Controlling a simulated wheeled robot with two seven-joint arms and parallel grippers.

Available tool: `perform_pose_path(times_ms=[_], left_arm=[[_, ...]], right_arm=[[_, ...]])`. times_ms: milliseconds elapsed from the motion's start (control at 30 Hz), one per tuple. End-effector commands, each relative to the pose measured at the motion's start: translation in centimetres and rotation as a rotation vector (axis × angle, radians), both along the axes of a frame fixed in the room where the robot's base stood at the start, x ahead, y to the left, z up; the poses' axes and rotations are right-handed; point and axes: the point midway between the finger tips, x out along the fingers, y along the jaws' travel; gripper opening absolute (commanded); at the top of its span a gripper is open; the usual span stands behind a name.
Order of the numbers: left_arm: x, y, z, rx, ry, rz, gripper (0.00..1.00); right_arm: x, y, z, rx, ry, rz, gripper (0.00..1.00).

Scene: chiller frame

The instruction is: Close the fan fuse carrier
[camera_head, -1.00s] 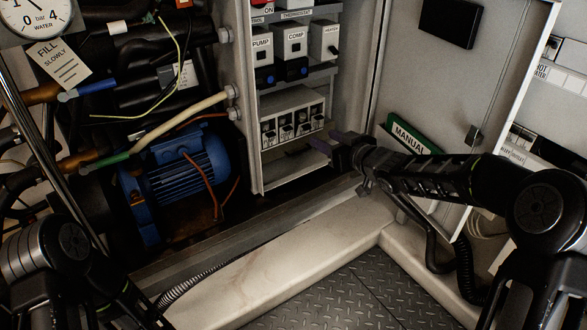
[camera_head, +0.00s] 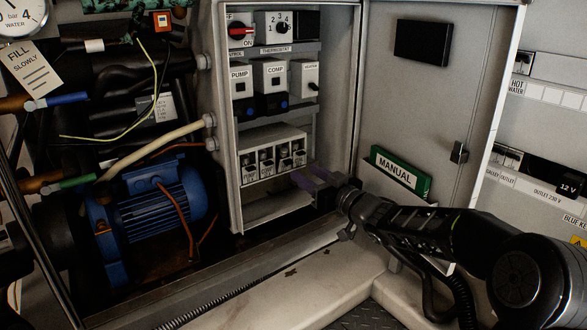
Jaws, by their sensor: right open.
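A white fuse block (camera_head: 272,141) with a row of several small fuse carriers (camera_head: 275,163) sits low in the open control box. The labels under the carriers are too small to read, so I cannot tell which is the fan carrier or how far it stands open. My right gripper (camera_head: 306,180) is open and empty, just below and right of the row, with its fingers pointing left into the box. It appears apart from the carriers. My left gripper is out of view.
Above the fuse block are the PUMP (camera_head: 241,80) and COMP (camera_head: 270,76) switch modules and a red ON switch (camera_head: 240,34). The box door (camera_head: 435,100) stands open at right, holding a green MANUAL (camera_head: 398,172). A blue motor (camera_head: 155,210) is at left. A pale ledge (camera_head: 290,290) runs below.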

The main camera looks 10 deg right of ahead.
Motion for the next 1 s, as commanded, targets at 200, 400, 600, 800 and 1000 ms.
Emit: perform_pose_path(times_ms=[200, 400, 600, 800, 1000], left_arm=[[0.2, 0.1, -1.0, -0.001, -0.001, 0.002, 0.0], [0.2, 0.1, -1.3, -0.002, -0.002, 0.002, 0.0], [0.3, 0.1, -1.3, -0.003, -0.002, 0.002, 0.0], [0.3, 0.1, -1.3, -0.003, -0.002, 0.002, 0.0], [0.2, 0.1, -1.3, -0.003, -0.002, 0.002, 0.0]], right_arm=[[3.2, 1.4, -0.3, 0.0, 0.0, 0.002, 0.44], [5.4, 2.3, -0.2, 0.001, 0.001, 0.001, 0.44], [5.9, 2.4, -0.1, 0.001, 0.001, 0.0, 0.44], [5.8, 2.4, -0.1, 0.001, 0.001, 0.0, 0.4], [5.8, 2.4, -0.1, 0.001, 0.001, 0.0, 0.23]])
